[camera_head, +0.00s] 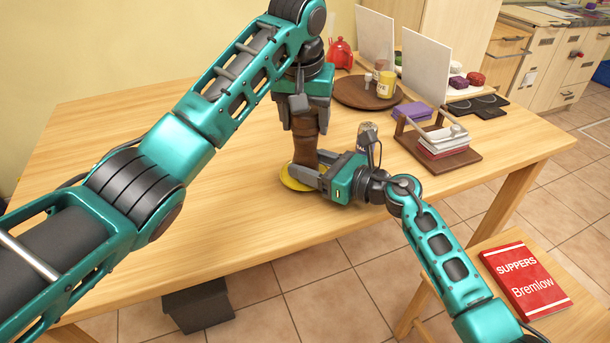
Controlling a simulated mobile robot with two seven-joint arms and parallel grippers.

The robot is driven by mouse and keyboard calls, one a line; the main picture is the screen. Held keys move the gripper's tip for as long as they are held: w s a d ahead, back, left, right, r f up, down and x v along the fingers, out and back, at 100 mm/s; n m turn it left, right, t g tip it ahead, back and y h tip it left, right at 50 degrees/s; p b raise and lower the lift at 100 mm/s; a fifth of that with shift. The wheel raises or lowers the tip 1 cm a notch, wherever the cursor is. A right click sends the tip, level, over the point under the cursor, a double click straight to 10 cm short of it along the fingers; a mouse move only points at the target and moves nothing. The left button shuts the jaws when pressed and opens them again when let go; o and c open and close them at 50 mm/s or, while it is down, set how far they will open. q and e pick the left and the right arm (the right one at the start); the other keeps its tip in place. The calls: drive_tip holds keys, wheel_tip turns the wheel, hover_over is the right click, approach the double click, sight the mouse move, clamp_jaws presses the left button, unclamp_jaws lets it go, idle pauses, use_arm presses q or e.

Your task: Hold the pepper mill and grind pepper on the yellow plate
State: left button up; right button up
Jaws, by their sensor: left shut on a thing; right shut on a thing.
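The brown wooden pepper mill (306,147) stands upright over the yellow plate (291,184) on the table. My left gripper (304,122) reaches down from above and is shut on the mill's upper part, hiding its top. My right gripper (311,168) comes in level from the right, low down, and is shut on the mill's lower body. The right gripper and the mill cover much of the plate. I cannot tell whether the mill's base touches the plate.
The table's left side (200,175) is clear.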

use_arm(q)
drive_tip(key=m+h, duration=0.1)
drive_tip(key=m, duration=0.4)
drive_tip(key=shift+a+g, duration=0.15)
drive_tip(key=shift+g, duration=0.15)
drive_tip(key=m+g+h, duration=0.1)
drive_tip(key=m, duration=0.4)
drive_tip(key=shift+m, duration=0.4)
drive_tip(key=shift+s+d+f+n, duration=0.1)
drive_tip(key=shift+d+n, duration=0.1)
drive_tip(key=shift+n, duration=1)
drive_tip(key=n+t+y, duration=0.1)
drive_tip(key=n, duration=0.3)
drive_tip(key=n+y, duration=0.1)
drive_tip(key=n, duration=0.4)
drive_tip(key=shift+a+t, duration=0.1)
drive_tip(key=shift+t, duration=0.2)
